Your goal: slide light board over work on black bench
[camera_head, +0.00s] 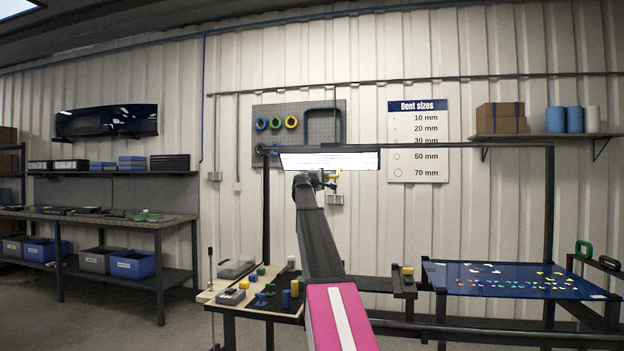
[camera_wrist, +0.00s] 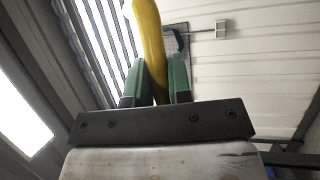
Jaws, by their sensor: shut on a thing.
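The light board (camera_head: 330,161) is a bright white striped panel near the left end of an overhead black rail. Its striped face also shows in the wrist view (camera_wrist: 92,30). The work is a dark blue panel (camera_head: 455,284) with colored marks, lying on a black bench frame (camera_head: 440,330) at the right. The board is left of the work, not above it.
The black rail (camera_head: 480,145) runs right from the board to a post (camera_head: 549,200) beyond the work. A small table (camera_head: 222,294) with colored tools stands below left of my arm. A pegboard (camera_head: 270,110) and a dent-size chart (camera_head: 418,160) are on the wall behind.

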